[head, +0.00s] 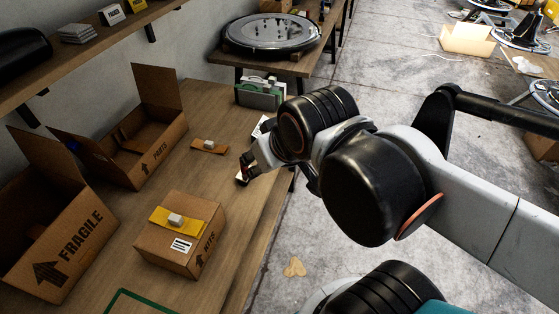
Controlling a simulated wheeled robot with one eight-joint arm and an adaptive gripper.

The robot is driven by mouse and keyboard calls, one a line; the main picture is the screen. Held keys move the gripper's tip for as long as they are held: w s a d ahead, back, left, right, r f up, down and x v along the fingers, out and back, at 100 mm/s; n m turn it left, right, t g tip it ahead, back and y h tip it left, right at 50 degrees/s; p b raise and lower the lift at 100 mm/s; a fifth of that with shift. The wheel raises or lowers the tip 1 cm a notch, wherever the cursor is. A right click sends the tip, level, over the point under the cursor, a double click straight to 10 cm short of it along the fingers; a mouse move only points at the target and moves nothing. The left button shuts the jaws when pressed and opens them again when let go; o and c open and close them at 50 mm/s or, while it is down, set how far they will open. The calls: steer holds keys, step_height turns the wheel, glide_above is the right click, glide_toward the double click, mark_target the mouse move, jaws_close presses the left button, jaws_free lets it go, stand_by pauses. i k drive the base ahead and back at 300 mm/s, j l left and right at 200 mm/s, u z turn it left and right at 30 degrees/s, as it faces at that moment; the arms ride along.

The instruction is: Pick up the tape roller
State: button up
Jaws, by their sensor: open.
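My gripper (250,164) is at the end of my arm, over the right edge of the wooden bench, with its fingers towards the bench top. It is open, and I see nothing held in it. A small dark and white item (242,179) lies on the bench just under the fingertips, partly covered by them. It may be the tape roller, but it is too small and too hidden to tell. I cannot tell whether the fingers touch it. A pale item (262,126) shows behind the gripper, partly hidden by my arm.
The bench (120,235) holds an open FRAGILE box (65,255), an open PARTS box (150,165) and a closed KITS box (185,255) with a yellow packet (165,219) on top. A brown packet (200,147) lies behind. A green case (262,95) stands at the far end.

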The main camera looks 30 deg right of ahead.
mark_target(242, 179)
steer(key=z, duration=0.15)
steer(key=i+l+u, duration=0.15)
steer(key=l+u, duration=0.15)
steer(key=i+l+u, duration=0.1)
steer(key=l+u, duration=0.2)
steer(key=l, duration=0.25)
steer(key=l+u, duration=0.3)
steer(key=i+l, duration=0.05)
steer(key=l, duration=0.1)
